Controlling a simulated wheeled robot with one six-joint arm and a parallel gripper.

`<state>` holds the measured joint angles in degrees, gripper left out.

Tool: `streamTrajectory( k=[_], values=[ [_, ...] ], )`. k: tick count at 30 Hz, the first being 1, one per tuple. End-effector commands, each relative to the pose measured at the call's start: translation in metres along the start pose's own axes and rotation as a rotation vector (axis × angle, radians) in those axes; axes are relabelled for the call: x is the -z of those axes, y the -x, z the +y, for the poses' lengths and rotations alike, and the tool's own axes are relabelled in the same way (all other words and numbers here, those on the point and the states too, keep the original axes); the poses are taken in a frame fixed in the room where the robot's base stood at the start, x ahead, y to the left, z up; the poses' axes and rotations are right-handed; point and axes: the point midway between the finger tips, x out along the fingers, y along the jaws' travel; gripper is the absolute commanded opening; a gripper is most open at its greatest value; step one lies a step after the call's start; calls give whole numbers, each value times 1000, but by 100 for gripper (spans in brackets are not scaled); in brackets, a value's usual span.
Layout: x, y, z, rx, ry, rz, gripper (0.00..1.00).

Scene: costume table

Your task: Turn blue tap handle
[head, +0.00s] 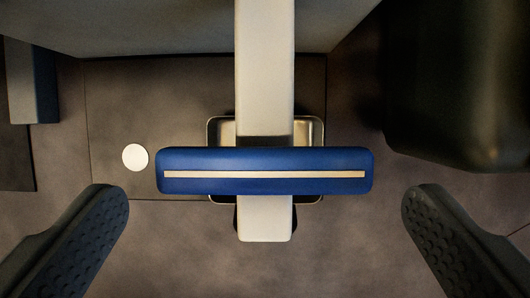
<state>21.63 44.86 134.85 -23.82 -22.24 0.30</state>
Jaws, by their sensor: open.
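The blue tap handle (264,157) is a rounded bar with a pale stripe along it, lying crosswise in the picture. It sits across a pale grey upright or spout (265,70) that runs down from the top of the view and ends just below the handle. My gripper (265,208) is open, with one dark textured finger at the lower left and the other at the lower right. The handle lies between and a little above the fingertips in the picture. Neither finger appears to touch it.
A metal-rimmed tray or basin (315,133) lies behind the handle. A white disc (135,157) is on the brown surface at left. A large dark rounded object (455,80) fills the upper right. A grey block (31,85) stands at the upper left.

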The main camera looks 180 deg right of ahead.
Motion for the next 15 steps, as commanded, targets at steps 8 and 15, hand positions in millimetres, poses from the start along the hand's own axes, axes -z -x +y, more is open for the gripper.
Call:
streamTrajectory(
  k=[8, 15],
  values=[
    [0, -19, 0, 0, 1, -1, 100],
    [0, -21, 0, 0, 1, 0, 100]
  ],
)
